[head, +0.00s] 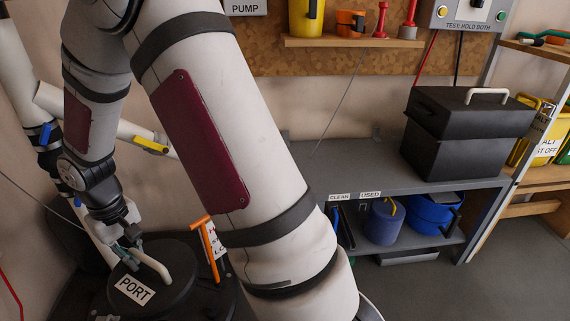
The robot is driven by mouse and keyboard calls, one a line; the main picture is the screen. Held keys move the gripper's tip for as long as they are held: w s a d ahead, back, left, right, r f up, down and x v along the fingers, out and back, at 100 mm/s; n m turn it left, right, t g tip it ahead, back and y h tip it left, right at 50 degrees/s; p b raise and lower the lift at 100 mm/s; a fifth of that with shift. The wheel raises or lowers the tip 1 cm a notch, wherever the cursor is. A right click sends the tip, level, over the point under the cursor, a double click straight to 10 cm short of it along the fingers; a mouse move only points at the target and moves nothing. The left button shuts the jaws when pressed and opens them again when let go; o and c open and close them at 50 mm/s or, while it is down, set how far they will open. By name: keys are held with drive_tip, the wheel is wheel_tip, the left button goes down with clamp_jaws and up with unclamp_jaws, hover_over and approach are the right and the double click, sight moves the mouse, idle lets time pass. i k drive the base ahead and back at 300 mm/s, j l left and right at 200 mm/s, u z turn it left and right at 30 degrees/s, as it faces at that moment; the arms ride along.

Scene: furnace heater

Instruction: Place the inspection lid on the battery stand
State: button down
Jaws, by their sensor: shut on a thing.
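The inspection lid (176,290) appears as a round black disc with a white curved handle (152,264), at the lower left. A white label reading PORT lies at its front. My gripper (129,252) is at the left end of this handle, shut on it. The lid looks level; I cannot tell whether it touches the black body under it. A grey bench (345,167) stands at the right with a black box (455,150) on its top. No label names the battery stand, so I cannot tell if this bench is it.
An orange T-handle (208,245) stands upright close to the lid's right side. My large white arm link crosses the middle and hides part of the scene. The bench's lower shelf holds blue containers (384,222). Its top left of the black box is clear.

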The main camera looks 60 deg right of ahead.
sight(347, 170)
drive_tip(key=k+l+z, duration=0.1)
drive_tip(key=l, duration=0.25)
drive_tip(key=k+l+z, duration=0.1)
drive_tip(key=l, duration=0.25)
drive_tip(key=k+l+z, duration=0.1)
drive_tip(key=k+l, duration=0.15)
drive_tip(key=k+l+z, duration=0.1)
drive_tip(key=l, duration=0.4)
drive_tip(key=k+l+z, duration=0.1)
drive_tip(key=l, duration=0.25)
